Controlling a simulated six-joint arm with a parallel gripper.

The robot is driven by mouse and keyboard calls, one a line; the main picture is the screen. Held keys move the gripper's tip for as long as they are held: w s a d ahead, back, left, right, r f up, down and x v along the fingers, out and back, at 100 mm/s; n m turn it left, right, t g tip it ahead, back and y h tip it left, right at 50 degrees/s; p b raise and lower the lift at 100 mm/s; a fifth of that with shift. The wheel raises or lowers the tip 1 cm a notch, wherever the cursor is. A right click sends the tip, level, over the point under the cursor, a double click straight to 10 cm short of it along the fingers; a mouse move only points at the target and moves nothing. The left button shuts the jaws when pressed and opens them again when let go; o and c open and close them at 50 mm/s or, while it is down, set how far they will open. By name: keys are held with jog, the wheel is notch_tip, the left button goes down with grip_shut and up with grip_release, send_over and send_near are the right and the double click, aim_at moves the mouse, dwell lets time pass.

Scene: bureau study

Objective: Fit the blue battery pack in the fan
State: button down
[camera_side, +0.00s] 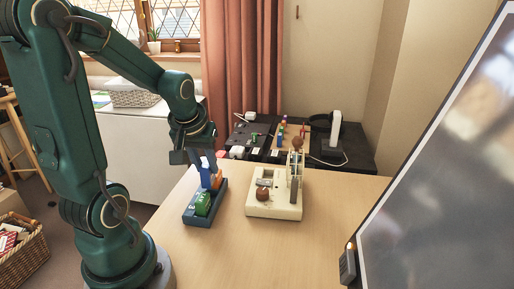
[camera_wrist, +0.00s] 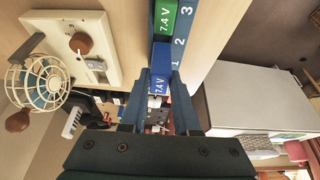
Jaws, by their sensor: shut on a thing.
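In the side view the pack (camera_side: 206,164) stands upright under my gripper (camera_side: 200,155), at the far end of the blue rack (camera_side: 190,217). I cannot tell whether its lower end is inside the rack or just above it. The fan has a cream base (camera_side: 262,209) to the right of the rack, with a brown knob (camera_wrist: 80,43), a small grey part (camera_wrist: 96,65) and a wire cage (camera_wrist: 38,82).
A green pack (camera_side: 203,204) sits in the rack near its front, and an orange piece (camera_side: 216,179) is behind it. A dark desk (camera_side: 350,156) with small items stands beyond the table. A large screen (camera_side: 440,170) fills the right. The front table (camera_side: 240,255) is clear.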

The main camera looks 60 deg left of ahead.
aim_at(206, 165)
notch_tip(206, 165, up, 4)
jog(key=shift+r, duration=0.1)
jog(key=w+a+r+n, duration=0.2)
jog(key=w+a+r, duration=0.1)
jog(key=w, duration=0.5)
jog(key=shift+m, duration=0.8)
jog(key=shift+w+d+f, duration=0.6)
jog(key=shift+w+f, duration=0.85)
jog(key=shift+f, duration=0.1)
jog(key=shift+w+d+f, duration=0.65)
jog(key=shift+w+f, duration=0.8)
jog(key=shift+f, duration=0.05)
jog(key=shift+w+d+f, duration=0.6)
jog(key=shift+w+f, duration=0.85)
jog(key=shift+f, duration=0.1)
jog(key=shift+f, duration=1.65)
jog(key=shift+c, duration=1.7)
grip_release()
